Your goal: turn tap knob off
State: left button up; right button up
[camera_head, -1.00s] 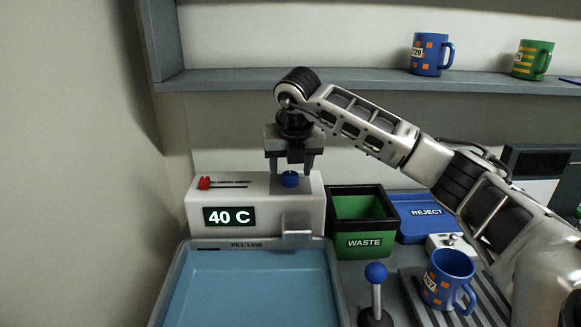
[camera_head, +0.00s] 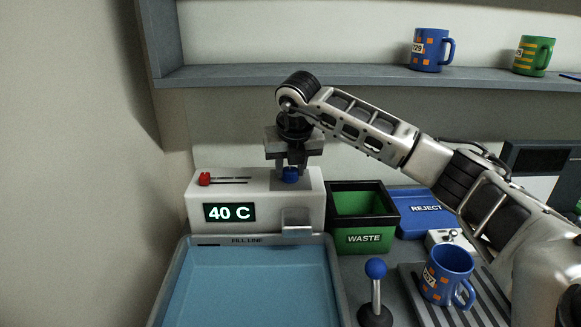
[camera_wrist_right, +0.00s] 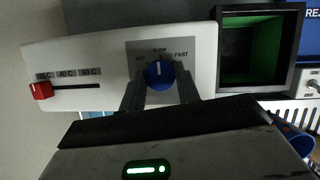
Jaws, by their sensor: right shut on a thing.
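The blue tap knob (camera_head: 290,176) sits on top of the white tap unit (camera_head: 258,193), towards its right end. My right gripper (camera_head: 290,167) reaches down from above and is shut on the knob. In the right wrist view the knob (camera_wrist_right: 159,75) is between the two fingers of the gripper (camera_wrist_right: 160,86). Its white mark points up towards the middle label of the dial, with FAST at the right. The fingers hide the sides of the knob. My left gripper is not in view.
A blue basin (camera_head: 250,285) with a fill line lies in front of the unit. The unit has a red slider (camera_head: 205,179) and a 40 C display (camera_head: 230,212). A waste bin (camera_head: 363,240), blue-knobbed lever (camera_head: 376,269) and blue mug (camera_head: 446,273) stand at the right.

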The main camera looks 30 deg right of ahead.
jog(key=n, duration=0.2)
jog(key=n+y+b, duration=0.1)
jog(key=n, duration=0.1)
jog(key=shift+d+t+y, duration=0.15)
jog(key=shift+t+y, duration=0.15)
jog(key=shift+d+n+y+p, duration=0.15)
jog(key=shift+n+y, duration=0.4)
jog(key=shift+n, duration=0.85)
jog(key=shift+a+n+y+p, duration=0.15)
jog(key=shift+n+y, duration=0.4)
jog(key=shift+n, duration=0.85)
jog(key=shift+d, duration=0.1)
jog(key=o, duration=1)
jog(key=v, duration=0.5)
jog(key=b+v, duration=0.1)
jog(key=v, duration=1)
jog(key=shift+w+r, duration=0.15)
jog(key=shift+w, duration=0.15)
